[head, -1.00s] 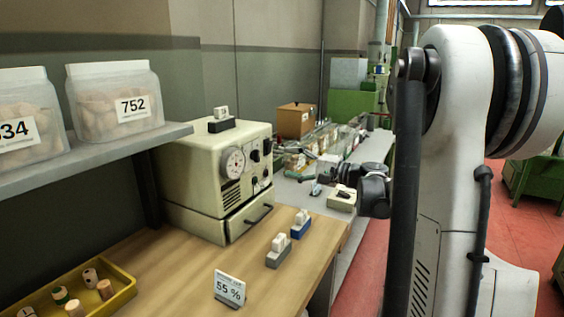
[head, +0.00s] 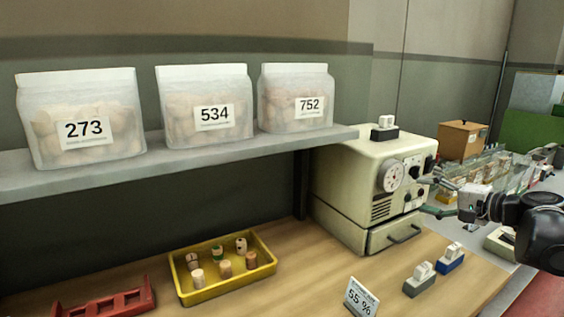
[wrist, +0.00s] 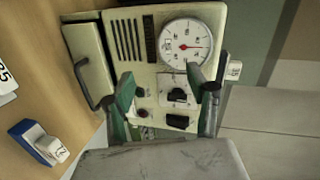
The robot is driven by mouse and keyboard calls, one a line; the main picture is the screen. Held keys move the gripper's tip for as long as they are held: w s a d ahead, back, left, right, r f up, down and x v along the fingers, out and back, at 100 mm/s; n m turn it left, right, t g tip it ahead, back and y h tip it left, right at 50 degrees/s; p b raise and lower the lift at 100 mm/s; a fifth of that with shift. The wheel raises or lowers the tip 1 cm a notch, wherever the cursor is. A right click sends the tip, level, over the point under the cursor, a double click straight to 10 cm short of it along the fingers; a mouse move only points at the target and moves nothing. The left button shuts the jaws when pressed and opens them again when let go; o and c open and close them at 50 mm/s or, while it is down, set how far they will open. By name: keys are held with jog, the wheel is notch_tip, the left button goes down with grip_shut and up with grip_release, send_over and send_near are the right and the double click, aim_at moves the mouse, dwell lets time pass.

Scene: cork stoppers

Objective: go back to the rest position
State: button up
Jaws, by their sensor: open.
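My gripper (head: 431,197) is at the right in the head view, in front of the cream machine (head: 340,185). Its two green-tipped fingers are apart with nothing between them. In the wrist view the gripper (wrist: 160,84) points at the machine's front panel (wrist: 150,55), with the round dial (wrist: 187,42), knobs and switches beyond the fingers. I cannot tell the exact gap to the panel.
A shelf (head: 190,160) holds bags marked 273 (head: 85,150), 534 (head: 205,135) and 752 (head: 293,115). Below are a yellow tray (head: 205,294) of corks, a red rack (head: 110,303), a 55 % sign (head: 361,297), a grey stamp (head: 419,280) and a blue stamp (head: 451,260).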

jog(key=s+a+f+n+g+h, duration=0.2)
jog(key=s+a+f+n+g, duration=0.1)
jog(key=s+a, duration=0.6)
jog(key=s+a+f+n+g+h, duration=0.3)
jog(key=s+a+n, duration=0.1)
jog(key=s+a, duration=0.5)
jog(key=s+f+n+h, duration=0.3)
jog(key=s+f, duration=0.1)
jog(key=s, duration=0.5)
jog(key=shift+s+a+n, duration=0.15)
jog(key=shift+s+n, duration=0.15)
jog(key=shift+s, duration=0.05)
jog(key=shift+c, duration=0.6)
dwell(1.8)
